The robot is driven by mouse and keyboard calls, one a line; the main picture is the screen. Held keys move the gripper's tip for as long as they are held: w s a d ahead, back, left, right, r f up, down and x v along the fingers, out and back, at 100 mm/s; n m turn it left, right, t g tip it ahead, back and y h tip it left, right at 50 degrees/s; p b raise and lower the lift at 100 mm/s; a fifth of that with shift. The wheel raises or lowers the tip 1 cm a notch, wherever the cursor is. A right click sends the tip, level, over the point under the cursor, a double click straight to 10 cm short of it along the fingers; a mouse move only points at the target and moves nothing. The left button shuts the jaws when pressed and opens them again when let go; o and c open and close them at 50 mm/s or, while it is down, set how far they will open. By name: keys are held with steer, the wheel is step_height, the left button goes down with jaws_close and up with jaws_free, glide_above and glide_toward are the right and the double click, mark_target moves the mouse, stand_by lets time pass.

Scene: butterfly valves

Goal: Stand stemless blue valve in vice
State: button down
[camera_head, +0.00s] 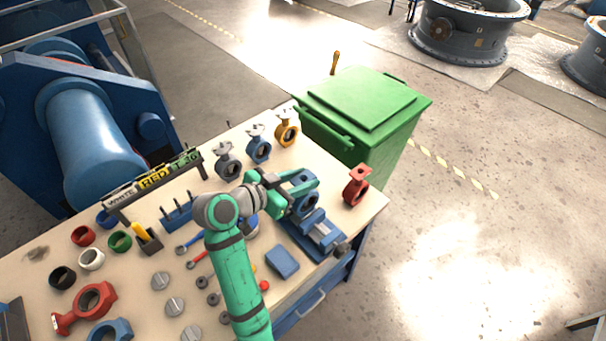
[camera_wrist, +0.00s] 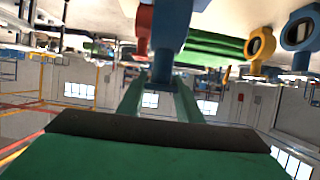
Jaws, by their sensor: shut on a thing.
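My gripper (camera_head: 298,187) is over the right end of the workbench and shut on a blue valve (camera_head: 309,203). In the wrist view the valve's blue neck (camera_wrist: 164,62) is between my two green fingers (camera_wrist: 160,100), and its body is at the top edge, partly out of frame. The blue vice (camera_head: 318,232) is on the bench directly below my gripper. The valve's ring is upright at the vice's jaws; my gripper and the valve hide the jaws, so I cannot tell whether it rests between them.
A red valve (camera_head: 355,187) stands right of the vice. Grey (camera_head: 229,162), blue (camera_head: 259,149) and yellow (camera_head: 286,131) valves stand along the back edge. A green bin (camera_head: 375,115) is behind the bench. Rings, discs and tools lie on the left and front.

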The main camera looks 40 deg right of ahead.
steer(key=shift+f, duration=1.5)
steer(key=shift+a+f, duration=0.15)
steer(key=c, duration=1.2)
jaws_free()
steer(key=shift+f, duration=0.1)
steer(key=v, duration=1)
steer(key=shift+a, duration=0.35)
steer(key=shift+s, duration=0.1)
